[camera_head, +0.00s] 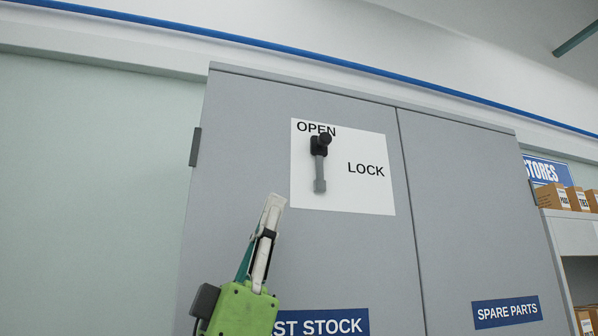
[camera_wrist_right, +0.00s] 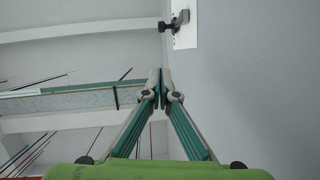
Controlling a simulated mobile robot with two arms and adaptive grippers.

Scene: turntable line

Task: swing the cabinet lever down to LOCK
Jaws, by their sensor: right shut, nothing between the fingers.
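The cabinet lever (camera_head: 320,168) is a grey bar with a black knob at its upper end, on a white plate (camera_head: 352,197) fixed to the grey cabinet door. It stands upright, with its knob at the printed word OPEN and partly covering it. The word LOCK is printed to its right. My right gripper (camera_head: 272,205) is shut and empty, below and left of the lever and apart from it. In the right wrist view, the shut fingertips (camera_wrist_right: 160,76) are in the middle and the lever's black knob (camera_wrist_right: 164,26) is beyond them near the top. My left gripper is out of view.
The grey cabinet (camera_head: 365,255) has two doors, with blue labels (camera_head: 506,311) low on them. A dark hinge (camera_head: 195,147) is on its left edge. Shelves with brown boxes (camera_head: 553,197) stand at the right. The space between my right gripper and the lever looks clear.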

